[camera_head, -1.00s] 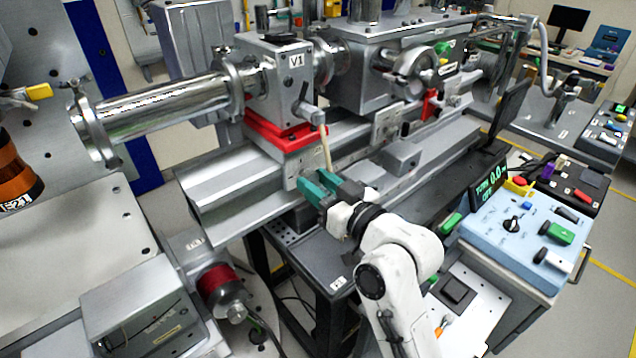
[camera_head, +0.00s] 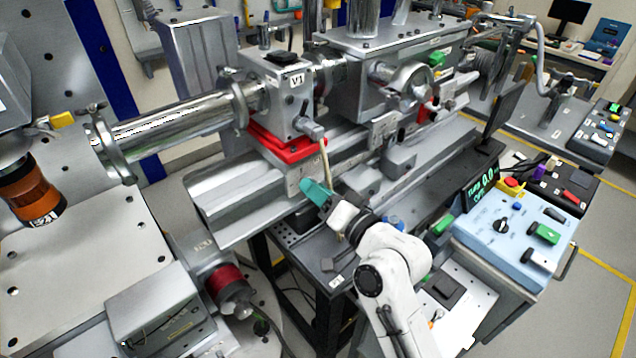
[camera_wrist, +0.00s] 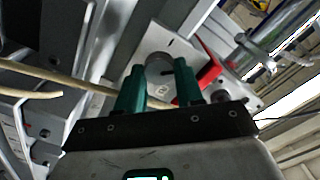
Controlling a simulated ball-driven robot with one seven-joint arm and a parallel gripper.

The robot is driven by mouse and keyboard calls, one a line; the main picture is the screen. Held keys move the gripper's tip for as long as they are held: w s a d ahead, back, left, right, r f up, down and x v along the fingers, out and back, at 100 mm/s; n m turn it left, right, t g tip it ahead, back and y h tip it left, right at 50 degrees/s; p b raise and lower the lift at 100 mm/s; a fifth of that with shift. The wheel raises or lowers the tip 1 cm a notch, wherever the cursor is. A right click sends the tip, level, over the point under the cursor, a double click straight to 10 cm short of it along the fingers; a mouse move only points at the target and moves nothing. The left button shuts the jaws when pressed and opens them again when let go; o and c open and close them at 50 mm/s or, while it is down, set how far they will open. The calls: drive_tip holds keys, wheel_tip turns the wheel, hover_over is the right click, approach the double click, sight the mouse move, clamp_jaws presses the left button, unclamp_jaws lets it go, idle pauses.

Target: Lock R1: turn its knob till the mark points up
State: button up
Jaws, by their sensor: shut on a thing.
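My gripper (camera_head: 320,190) has teal fingers and is at the front face of the rail carriage below the red plate, under the box labelled V1. In the wrist view, my gripper (camera_wrist: 158,74) is shut on a round grey knob (camera_wrist: 157,64) between its two fingers. The knob sits on a pale plate (camera_wrist: 150,40). A small dark line shows near the knob's right side; I cannot tell surely whether it is the mark. The knob is hidden behind the fingers in the head view, and no R1 label is readable.
The V1 box (camera_head: 280,90) stands on the red plate (camera_head: 285,145), with a lever and a thin tan rod hanging close to my fingers. A blue control panel (camera_head: 515,235) stands at the right. A grey block (camera_head: 400,160) sits on the rail right of my gripper.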

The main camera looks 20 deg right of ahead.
drive_tip(key=shift+d+m+p, duration=0.1)
drive_tip(key=shift+m+p, duration=2.8)
drive_tip(key=shift+m, duration=1.3)
drive_tip(key=shift+f, duration=0.1)
drive_tip(key=o, duration=1)
drive_tip(key=shift+o, duration=0.2)
drive_tip(key=b+v, duration=0.2)
drive_tip(key=v, duration=0.8)
drive_tip(key=shift+s+b, duration=0.35)
drive_tip(key=shift+b, duration=0.05)
